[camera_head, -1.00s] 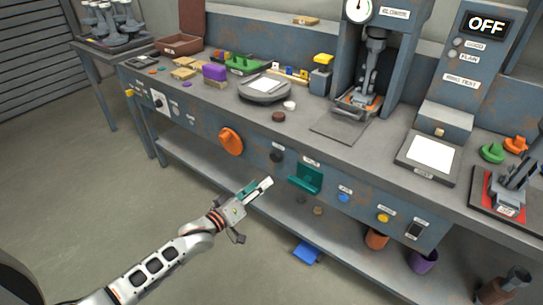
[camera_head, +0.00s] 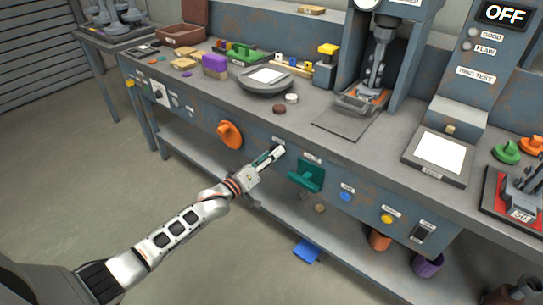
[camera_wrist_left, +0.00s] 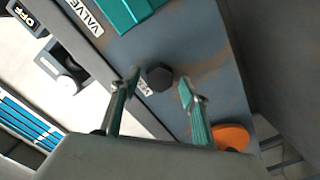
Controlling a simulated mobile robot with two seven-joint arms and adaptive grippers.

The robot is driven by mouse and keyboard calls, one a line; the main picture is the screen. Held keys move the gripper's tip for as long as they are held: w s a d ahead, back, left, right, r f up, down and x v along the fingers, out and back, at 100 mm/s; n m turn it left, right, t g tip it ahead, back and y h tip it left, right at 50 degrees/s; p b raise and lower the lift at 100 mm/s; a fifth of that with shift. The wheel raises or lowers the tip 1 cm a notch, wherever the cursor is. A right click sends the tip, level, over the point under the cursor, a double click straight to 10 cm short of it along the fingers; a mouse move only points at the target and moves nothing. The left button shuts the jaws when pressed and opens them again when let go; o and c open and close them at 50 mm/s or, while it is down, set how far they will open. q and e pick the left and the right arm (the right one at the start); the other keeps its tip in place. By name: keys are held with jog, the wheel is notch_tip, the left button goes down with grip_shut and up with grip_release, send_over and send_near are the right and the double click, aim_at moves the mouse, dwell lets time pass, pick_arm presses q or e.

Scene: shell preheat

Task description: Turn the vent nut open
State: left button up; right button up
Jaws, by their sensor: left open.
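The vent nut is a dark hexagonal nut (camera_wrist_left: 160,76) on the blue-grey front panel, seen in the left wrist view beside a partly hidden label. My left gripper (camera_wrist_left: 161,88) is open, with one teal-padded finger on each side of the nut in that view. I cannot tell whether either finger touches it. In the head view my left gripper (camera_head: 274,156) reaches the panel between the orange knob and the teal valve handle, and it covers the nut there. My right gripper is not in view.
An orange knob (camera_head: 229,134) is left of the gripper and a teal valve handle (camera_head: 307,175) is close on its right. Blue (camera_head: 345,196) and yellow (camera_head: 386,218) buttons sit farther right. The bench top overhangs above, and a lower shelf lies below.

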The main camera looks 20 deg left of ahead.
pick_arm(q)
jog(key=shift+w, duration=0.1)
jog(key=c, duration=1)
jog(key=shift+c, duration=0.6)
